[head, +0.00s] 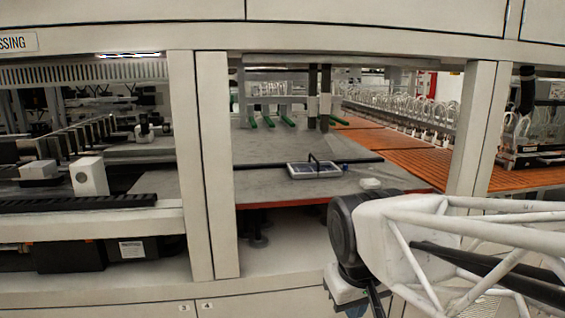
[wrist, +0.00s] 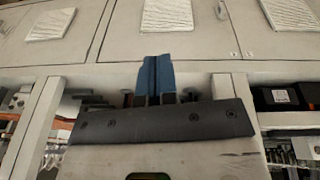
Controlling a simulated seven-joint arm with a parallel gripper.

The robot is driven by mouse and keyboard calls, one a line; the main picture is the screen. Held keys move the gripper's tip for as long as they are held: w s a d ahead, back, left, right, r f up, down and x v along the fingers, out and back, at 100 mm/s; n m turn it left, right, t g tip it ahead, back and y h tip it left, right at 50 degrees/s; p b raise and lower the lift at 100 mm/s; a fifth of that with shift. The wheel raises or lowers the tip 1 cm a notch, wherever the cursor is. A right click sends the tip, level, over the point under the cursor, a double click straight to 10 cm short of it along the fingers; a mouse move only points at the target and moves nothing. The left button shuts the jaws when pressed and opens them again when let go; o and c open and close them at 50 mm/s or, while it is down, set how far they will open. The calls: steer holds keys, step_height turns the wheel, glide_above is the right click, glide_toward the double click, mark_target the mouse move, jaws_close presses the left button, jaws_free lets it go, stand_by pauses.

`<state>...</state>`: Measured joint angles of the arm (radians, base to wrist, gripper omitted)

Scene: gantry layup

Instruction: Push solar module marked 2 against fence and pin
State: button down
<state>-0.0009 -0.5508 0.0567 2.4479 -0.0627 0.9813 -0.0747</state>
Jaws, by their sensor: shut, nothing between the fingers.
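A small solar module (head: 316,170) with a pale frame, blue-grey face and thin black arched handle lies flat on the grey table (head: 270,187). Its number is too small to read. A dark strip (head: 262,165) runs across the table just behind the module; I cannot tell if it is the fence or if they touch. A small blue piece (head: 343,167) sits at the module's right end; I cannot tell if it is the pin. My gripper has blue fingers (wrist: 154,76) that are shut together and empty, away from the module and in front of pale cabinet panels. The fingers are not clear in the head view.
A small white block (head: 370,183) lies on the table right of the module. Pale upright posts (head: 203,165) frame the opening on both sides. Orange slatted surfaces (head: 395,145) lie behind to the right. Green-tipped bars (head: 287,119) hang over the back. The table's front left is clear.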

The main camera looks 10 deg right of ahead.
steer(key=w+d+r+n+h, duration=0.1)
steer(key=w+r+n, duration=0.25)
steer(key=w, duration=0.75)
steer(key=w+r+n+g+h, duration=0.15)
steer(key=w+r, duration=0.35)
steer(key=w, duration=0.6)
steer(key=w+d+r+n+h, duration=0.1)
steer(key=w+r+n, duration=0.35)
steer(key=w, duration=0.55)
steer(key=w+a+f+n+h, duration=0.1)
steer(key=w+n+h, duration=0.1)
steer(key=w, duration=1.5)
steer(key=w+a+n+h, duration=0.2)
steer(key=w+n, duration=0.3)
steer(key=w, duration=1.2)
steer(key=shift+w+f+g+h, duration=0.2)
steer(key=shift+f+g+h, duration=0.2)
steer(key=shift+g+h, duration=0.05)
steer(key=shift+d, duration=0.1)
glide_toward(310, 176)
steer(key=d, duration=0.2)
steer(key=w+d+f, duration=0.1)
steer(key=shift+w+d, duration=0.1)
steer(key=shift+d, duration=0.1)
steer(key=shift+d+r, duration=0.1)
steer(key=shift+d, duration=1.85)
